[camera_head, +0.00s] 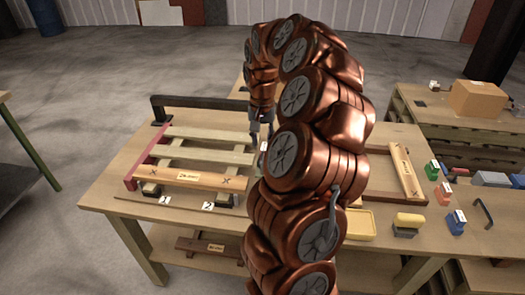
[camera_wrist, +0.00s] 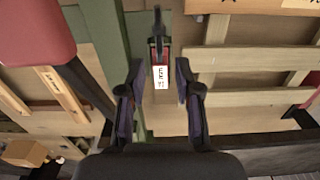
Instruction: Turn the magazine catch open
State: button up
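A dark upright lever (camera_wrist: 158,30), which looks like the magazine catch, stands between my fingertips in the wrist view. A red part with a white label (camera_wrist: 161,77) sits at its foot; the print is too small to read. My gripper (camera_wrist: 159,82) is open, with one finger on each side of the label and a gap to both. In the head view my gripper (camera_head: 261,126) points down at the middle of the workbench, beside the slatted frame. My arm hides most of the catch area there.
The slatted wooden frame (camera_head: 206,153) with a black bar (camera_head: 200,102) behind it lies left on the workbench (camera_head: 98,194). Right of my arm are a wooden tray (camera_head: 404,172), a yellow block (camera_head: 408,220) and several small coloured blocks. A cardboard box (camera_head: 478,98) stands on another bench.

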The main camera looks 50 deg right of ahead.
aim_at(262, 153)
jog(key=shift+f+p, duration=0.7)
jog(key=shift+f, duration=1.95)
grip_shut()
